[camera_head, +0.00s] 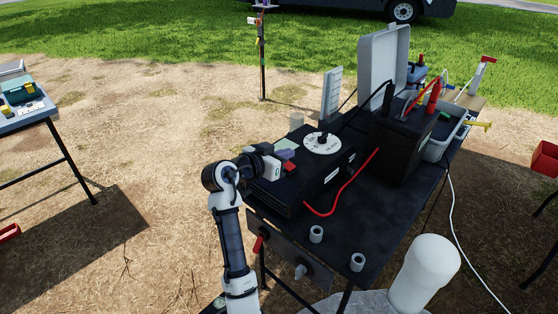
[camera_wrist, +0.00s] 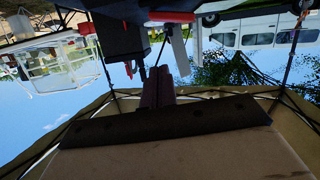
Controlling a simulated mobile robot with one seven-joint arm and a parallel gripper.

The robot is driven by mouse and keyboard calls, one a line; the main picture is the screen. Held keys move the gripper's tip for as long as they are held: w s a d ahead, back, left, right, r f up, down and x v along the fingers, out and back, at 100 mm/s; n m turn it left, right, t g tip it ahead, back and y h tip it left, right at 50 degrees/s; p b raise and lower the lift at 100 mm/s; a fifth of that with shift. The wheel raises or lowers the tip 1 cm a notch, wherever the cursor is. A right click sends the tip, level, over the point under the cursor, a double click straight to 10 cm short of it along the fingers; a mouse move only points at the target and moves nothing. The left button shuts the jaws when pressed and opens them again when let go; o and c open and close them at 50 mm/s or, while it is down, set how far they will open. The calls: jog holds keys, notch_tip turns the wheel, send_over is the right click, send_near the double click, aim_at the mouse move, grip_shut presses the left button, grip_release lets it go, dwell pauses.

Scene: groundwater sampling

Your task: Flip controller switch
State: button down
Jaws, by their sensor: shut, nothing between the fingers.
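The controller is a black box (camera_head: 283,198) on the dark table, with a round white dial (camera_head: 332,149) and black knob on top. A small red part (camera_head: 290,167), perhaps the switch, shows at its left end; I cannot tell its position. My gripper (camera_head: 285,155) is at that left end, close above the box top and beside the red part. Whether it touches is unclear. In the wrist view, my gripper's shut fingers (camera_wrist: 158,86) point up the picture toward a dark box with red on it (camera_wrist: 170,17). Nothing is held.
A black battery-like box (camera_head: 397,145) with red clamps stands behind the controller, beside an open grey case (camera_head: 384,62). A red cable (camera_head: 345,188) loops across the table (camera_head: 372,215). Two grey fittings stand at the front edge. A white cylinder (camera_head: 425,270) is at the lower right.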

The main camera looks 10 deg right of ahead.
jog(key=b+v, duration=0.1)
jog(key=v, duration=0.8)
jog(key=shift+s+f+b, duration=0.25)
jog(key=shift+s+b, duration=0.1)
jog(key=shift+a, duration=0.2)
